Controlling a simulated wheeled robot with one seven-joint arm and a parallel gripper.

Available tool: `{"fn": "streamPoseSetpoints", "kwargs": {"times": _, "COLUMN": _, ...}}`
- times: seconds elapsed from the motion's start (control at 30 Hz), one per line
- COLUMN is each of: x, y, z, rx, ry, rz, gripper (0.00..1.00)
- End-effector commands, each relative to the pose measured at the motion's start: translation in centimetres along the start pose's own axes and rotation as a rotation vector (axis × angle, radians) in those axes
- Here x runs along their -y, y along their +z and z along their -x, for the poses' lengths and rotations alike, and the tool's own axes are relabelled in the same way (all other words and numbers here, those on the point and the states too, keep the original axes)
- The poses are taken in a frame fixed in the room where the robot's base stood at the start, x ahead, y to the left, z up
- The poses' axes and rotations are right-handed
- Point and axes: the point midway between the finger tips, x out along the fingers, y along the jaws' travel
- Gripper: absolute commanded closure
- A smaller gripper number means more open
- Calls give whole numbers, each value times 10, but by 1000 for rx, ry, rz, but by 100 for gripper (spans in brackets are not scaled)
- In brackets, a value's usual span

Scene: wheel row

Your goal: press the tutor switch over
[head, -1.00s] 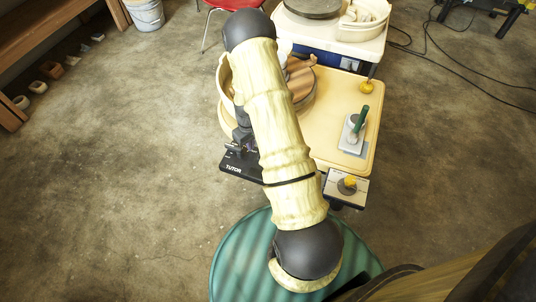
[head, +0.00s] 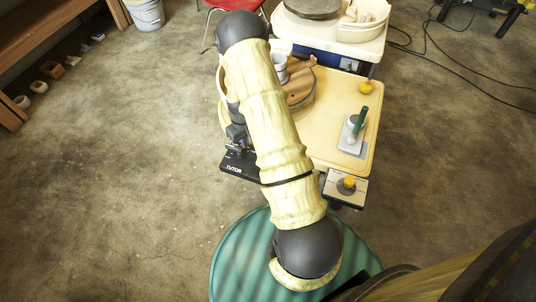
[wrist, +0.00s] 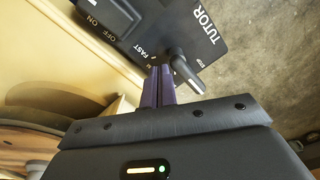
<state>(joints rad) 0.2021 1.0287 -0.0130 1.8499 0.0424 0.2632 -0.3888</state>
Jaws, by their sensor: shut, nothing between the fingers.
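A black panel marked TUTOR (head: 240,163) sits at the front left of the yellow wheel table. In the wrist view the panel (wrist: 210,22) fills the top, with the words ON and OFF beside a dark raised switch (wrist: 112,12) at its upper left edge. A lever (wrist: 186,72) with a light metal end stands between the words FAST and STOP. My gripper (wrist: 160,72) is shut and empty, its purple fingertips over the panel's near edge, just left of the lever. I cannot tell whether they touch anything. In the head view my arm partly hides the gripper.
A second control box with a yellow knob (head: 348,184) is at the table's front right. A teal round stool (head: 232,262) stands in front.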

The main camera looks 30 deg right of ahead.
Motion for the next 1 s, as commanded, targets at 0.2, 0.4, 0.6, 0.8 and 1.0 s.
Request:
{"fn": "streamPoseSetpoints", "kwargs": {"times": 0.2, "x": 0, "y": 0, "z": 23, "rx": -1, "ry": 0, "rz": 0, "gripper": 100}}
{"fn": "streamPoseSetpoints", "kwargs": {"times": 0.4, "x": 0, "y": 0, "z": 38, "rx": -1, "ry": 0, "rz": 0, "gripper": 100}}
{"fn": "streamPoseSetpoints", "kwargs": {"times": 0.6, "x": 0, "y": 0, "z": 54, "rx": 0, "ry": 0, "rz": 0, "gripper": 100}}
{"fn": "streamPoseSetpoints", "kwargs": {"times": 0.8, "x": 0, "y": 0, "z": 70, "rx": 0, "ry": 0, "rz": -1, "gripper": 100}}
{"fn": "streamPoseSetpoints", "kwargs": {"times": 1.0, "x": 0, "y": 0, "z": 72, "rx": 0, "ry": 0, "rz": -1, "gripper": 100}}
